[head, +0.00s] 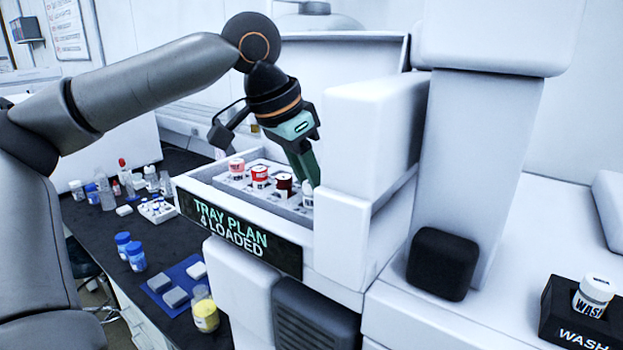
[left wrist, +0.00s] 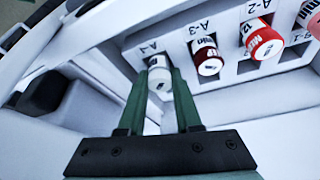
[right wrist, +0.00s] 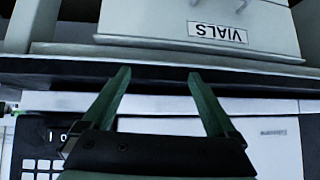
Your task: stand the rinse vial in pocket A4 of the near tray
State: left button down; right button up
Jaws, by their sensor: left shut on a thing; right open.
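The near tray (left wrist: 233,78) is pale, with pockets labelled A-1 to A-4 along one row. My left gripper (left wrist: 160,74) is shut on the white-capped rinse vial (left wrist: 159,62) at the pocket labelled A-4. The vial looks roughly in line with the row; how deep it sits is hidden by the fingers. In the head view, the left gripper (head: 308,178) reaches down into the tray's right end, and a bit of the white vial (head: 308,194) shows below it. My right gripper (right wrist: 160,75) is open and empty, in front of a dark shelf edge.
Red- and dark-capped vials (head: 260,176) stand beside the held vial. A white housing wall (head: 345,135) rises close to the right of the left gripper. A sign (head: 235,232) reads "TRAY PLAN 4 LOADED". A WASH vial (head: 592,295) stands in a black holder at far right.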

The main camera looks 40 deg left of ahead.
pick_arm(q)
jog(key=shift+c, duration=0.6)
grip_release()
jog(key=shift+r+p, duration=0.3)
jog(key=shift+r, duration=3.25)
jog(key=shift+s+f, duration=0.1)
